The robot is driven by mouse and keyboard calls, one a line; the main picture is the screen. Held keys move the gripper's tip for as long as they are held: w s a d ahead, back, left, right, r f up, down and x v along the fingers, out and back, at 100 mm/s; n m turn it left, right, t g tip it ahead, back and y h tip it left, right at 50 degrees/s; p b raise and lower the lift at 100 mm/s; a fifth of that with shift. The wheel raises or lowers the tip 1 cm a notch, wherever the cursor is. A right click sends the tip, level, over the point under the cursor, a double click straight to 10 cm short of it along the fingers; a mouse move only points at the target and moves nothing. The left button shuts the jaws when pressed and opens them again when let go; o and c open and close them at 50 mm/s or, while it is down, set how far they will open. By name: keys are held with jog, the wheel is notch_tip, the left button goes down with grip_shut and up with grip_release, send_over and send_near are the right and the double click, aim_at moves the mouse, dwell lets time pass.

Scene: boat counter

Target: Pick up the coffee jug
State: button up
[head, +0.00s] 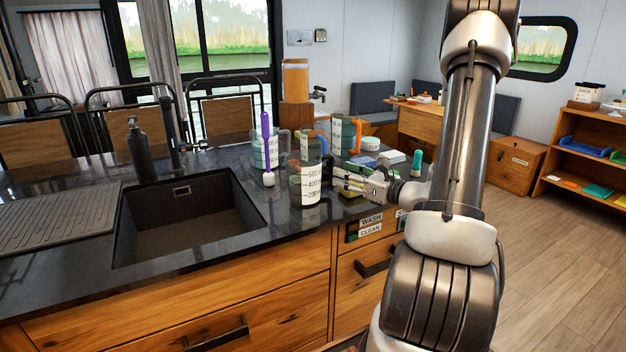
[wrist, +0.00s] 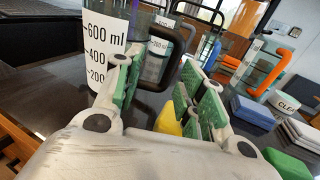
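Several clear measuring jugs stand on the dark counter; no label that I can read says which is the coffee jug. The nearest jug (head: 311,186) has a white scale marked 600, 400 and 200 and a black handle. It shows at the upper left of the wrist view (wrist: 106,50), with its black handle (wrist: 174,75) between and beyond my fingertips. My gripper (head: 343,181) is beside this jug on its right, fingers pointing at the handle. The green-padded fingers are apart in the wrist view (wrist: 163,90). I cannot tell whether they touch the handle.
An orange-handled jug (wrist: 262,70) stands behind to the right, and a jug with a purple brush (head: 265,127) behind to the left. A yellow item (wrist: 168,119) lies below the fingers. Small blocks (wrist: 252,112) lie on the right. The sink (head: 185,215) is left.

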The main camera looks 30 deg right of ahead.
aim_at(331, 180)
jog(key=shift+w+d+f+m+h, duration=0.1)
jog(key=shift+d+f+m+h, duration=0.15)
jog(key=shift+d, duration=0.15)
jog(key=shift+d+f+m+h, duration=0.1)
jog(key=shift+d+m+h, duration=0.05)
jog(key=shift+d+m, duration=0.15)
jog(key=shift+w+d+f+t, duration=0.1)
jog(key=shift+w+d+t, duration=0.1)
jog(key=shift+d+t, duration=0.1)
jog(key=x, duration=0.7)
jog(key=shift+w+a, duration=0.2)
jog(key=shift+a, duration=0.1)
jog(key=shift+c, duration=0.5)
grip_shut()
